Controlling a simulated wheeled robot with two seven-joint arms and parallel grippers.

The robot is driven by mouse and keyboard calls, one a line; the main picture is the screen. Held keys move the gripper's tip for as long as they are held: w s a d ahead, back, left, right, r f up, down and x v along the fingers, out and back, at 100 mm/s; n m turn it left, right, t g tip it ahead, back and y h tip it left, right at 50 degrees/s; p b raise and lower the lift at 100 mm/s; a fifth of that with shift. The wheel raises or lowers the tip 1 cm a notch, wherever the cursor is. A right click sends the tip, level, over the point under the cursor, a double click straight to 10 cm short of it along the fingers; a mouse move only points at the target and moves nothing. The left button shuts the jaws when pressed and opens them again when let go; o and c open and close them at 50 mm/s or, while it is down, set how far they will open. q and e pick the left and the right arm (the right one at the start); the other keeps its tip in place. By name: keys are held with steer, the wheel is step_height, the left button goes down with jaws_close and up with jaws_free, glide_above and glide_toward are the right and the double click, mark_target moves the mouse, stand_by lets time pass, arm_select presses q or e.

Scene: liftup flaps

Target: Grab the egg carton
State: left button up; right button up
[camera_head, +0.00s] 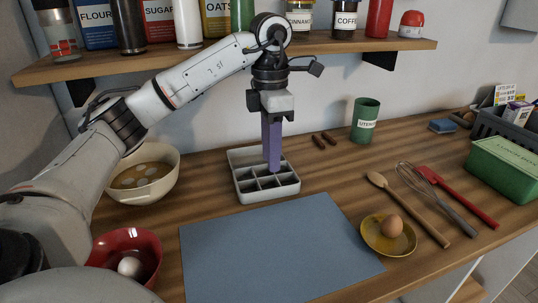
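A white box with several open compartments (281,188), which looks like the egg carton, stands on the wooden counter behind the blue mat. I see no eggs in its visible compartments. My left gripper (272,166) points straight down over it. Its long purple finger part reaches to the box's dividers and hides part of the far compartments. I see the fingers as one narrow shape, so their gap is hidden, and I cannot tell whether they touch the box. My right gripper is out of view.
A blue mat (270,250) lies in front. A cream bowl (165,187) and a red bowl with an egg (129,267) stand left. A yellow dish with a brown egg (391,225), wooden spoon (410,210), whisk (440,190) and green box (500,170) are right. A shelf (200,62) is above.

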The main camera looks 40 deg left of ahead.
mark_target(272, 186)
arm_select(q)
steer(key=f, duration=0.1)
steer(key=f+b, duration=0.1)
steer(key=f, duration=0.1)
steer(key=shift+w+a+f+b, duration=0.2)
steer(key=shift+a+f+b, duration=0.1)
steer(key=shift+a+b, duration=0.1)
steer(key=shift+s+f, duration=0.1)
steer(key=shift+f, duration=0.25)
steer(key=f, duration=0.5)
steer(key=shift+d+f, duration=0.2)
steer(key=shift+f, duration=0.15)
steer(key=shift+w, duration=0.2)
jaws_close()
